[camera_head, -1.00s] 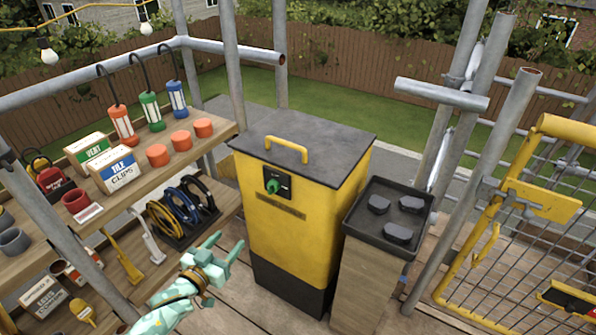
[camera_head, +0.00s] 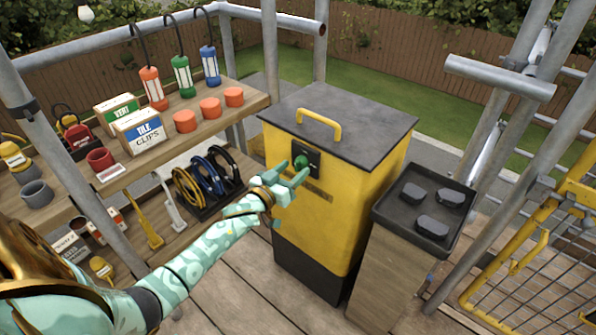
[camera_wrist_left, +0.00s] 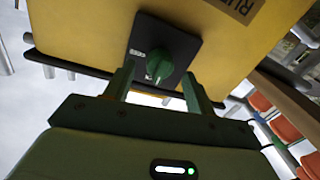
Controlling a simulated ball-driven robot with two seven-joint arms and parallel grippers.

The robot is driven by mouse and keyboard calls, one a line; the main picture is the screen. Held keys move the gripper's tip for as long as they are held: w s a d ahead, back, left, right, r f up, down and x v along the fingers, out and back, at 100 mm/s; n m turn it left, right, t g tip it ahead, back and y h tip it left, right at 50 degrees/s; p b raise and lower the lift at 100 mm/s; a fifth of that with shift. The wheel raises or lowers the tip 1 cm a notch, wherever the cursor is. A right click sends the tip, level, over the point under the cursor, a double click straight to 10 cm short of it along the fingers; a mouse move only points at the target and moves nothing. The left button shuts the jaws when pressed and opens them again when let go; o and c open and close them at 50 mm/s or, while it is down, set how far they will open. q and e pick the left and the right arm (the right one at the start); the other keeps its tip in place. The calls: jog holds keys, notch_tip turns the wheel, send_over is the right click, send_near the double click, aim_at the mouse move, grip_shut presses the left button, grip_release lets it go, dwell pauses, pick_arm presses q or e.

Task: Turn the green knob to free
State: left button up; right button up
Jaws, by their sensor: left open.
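The green knob (camera_head: 301,161) sits on a black plate (camera_head: 312,152) on the front of a yellow bin (camera_head: 345,212) with a grey lid. In the left wrist view the knob (camera_wrist_left: 159,66) is seen close up, with a pale label beside it on the plate (camera_wrist_left: 150,38). My left gripper (camera_head: 293,171) is open just in front of the knob. Its two fingers (camera_wrist_left: 155,86) lie either side of the knob in the wrist view, and I cannot tell that they touch it. The knob's setting is too small to read. My right gripper is not in view.
A wooden shelf (camera_head: 215,112) with lamps, boxes and orange pots stands left of the bin. A black tray (camera_head: 408,232) with dark blocks stands to the right on a wooden post. A yellow handle (camera_head: 320,123) rises from the lid. Scaffold poles stand around.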

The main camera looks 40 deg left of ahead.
pick_arm(q)
jog(key=shift+w, duration=1.05)
jog(key=c, duration=1)
jog(key=shift+o, duration=0.2)
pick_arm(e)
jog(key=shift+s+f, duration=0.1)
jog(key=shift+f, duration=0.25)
pick_arm(q)
jog(key=shift+m, duration=0.4)
jog(key=m, duration=0.2)
jog(key=shift+m, duration=0.4)
jog(key=m+b, duration=0.1)
jog(key=m, duration=0.3)
jog(key=shift+f+m+t, duration=0.15)
jog(key=shift+m+t, duration=0.15)
jog(key=shift+m, duration=0.1)
jog(key=m+h+b, duration=0.1)
jog(key=m, duration=0.4)
jog(key=shift+f, duration=0.1)
jog(key=m+b, duration=0.1)
jog(key=m, duration=0.4)
jog(key=shift+s, duration=0.1)
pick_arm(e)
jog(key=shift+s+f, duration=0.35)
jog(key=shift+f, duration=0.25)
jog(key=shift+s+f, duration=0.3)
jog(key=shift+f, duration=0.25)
pick_arm(q)
jog(key=shift+m+h, duration=0.3)
jog(key=shift+m, duration=0.1)
